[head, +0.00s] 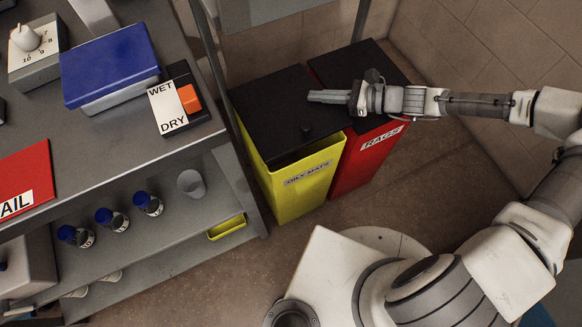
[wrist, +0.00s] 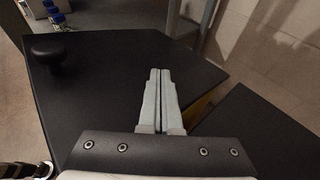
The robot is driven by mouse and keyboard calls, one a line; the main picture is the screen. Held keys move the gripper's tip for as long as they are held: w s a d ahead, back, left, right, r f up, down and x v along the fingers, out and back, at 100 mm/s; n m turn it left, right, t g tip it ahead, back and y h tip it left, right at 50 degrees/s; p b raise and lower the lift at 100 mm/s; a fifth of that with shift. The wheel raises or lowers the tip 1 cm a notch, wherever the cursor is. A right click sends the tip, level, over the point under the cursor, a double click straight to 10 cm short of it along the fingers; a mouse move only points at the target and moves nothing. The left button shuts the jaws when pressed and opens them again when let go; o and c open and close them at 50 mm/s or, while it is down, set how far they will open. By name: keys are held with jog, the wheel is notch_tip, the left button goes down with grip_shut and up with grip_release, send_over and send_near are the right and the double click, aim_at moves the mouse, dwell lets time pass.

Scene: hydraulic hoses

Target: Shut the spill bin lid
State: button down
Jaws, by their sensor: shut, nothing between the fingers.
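No label reads "spill". A yellow bin (head: 303,182) marked "OILY MATS" has a black lid (head: 270,105) with a round black knob (head: 306,127). Its lid sits tilted, with a gap at the front where the yellow inside shows. My gripper (head: 313,97) is shut and empty, over the right part of this lid. In the wrist view the lid (wrist: 100,75) and knob (wrist: 50,52) lie ahead and left of my fingertips (wrist: 159,72). I cannot tell whether the fingers touch the lid.
A red bin (head: 352,160) marked "RAGS" with a black lid (head: 345,63) stands right beside it, partly under my arm. A grey workbench (head: 120,165) with a blue-lidded box (head: 110,62) is on the left; its post stands close to the yellow bin. Open floor lies in front.

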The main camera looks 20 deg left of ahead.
jog(key=shift+s+a, duration=0.1)
jog(key=shift+r, duration=0.1)
jog(key=r+p, duration=0.2)
jog(key=w+d+r+p, duration=0.1)
jog(key=r+p, duration=0.2)
jog(key=shift+w+d+r+p, duration=0.25)
jog(key=shift+w+r+p, duration=0.15)
dwell(0.3)
jog(key=s+d+p, duration=0.2)
jog(key=s+d, duration=0.1)
jog(key=d, duration=0.4)
jog(key=s+d+p, duration=0.3)
jog(key=s+d, duration=0.1)
jog(key=d, duration=0.4)
dwell(1.3)
jog(key=shift+w, duration=0.1)
dwell(0.4)
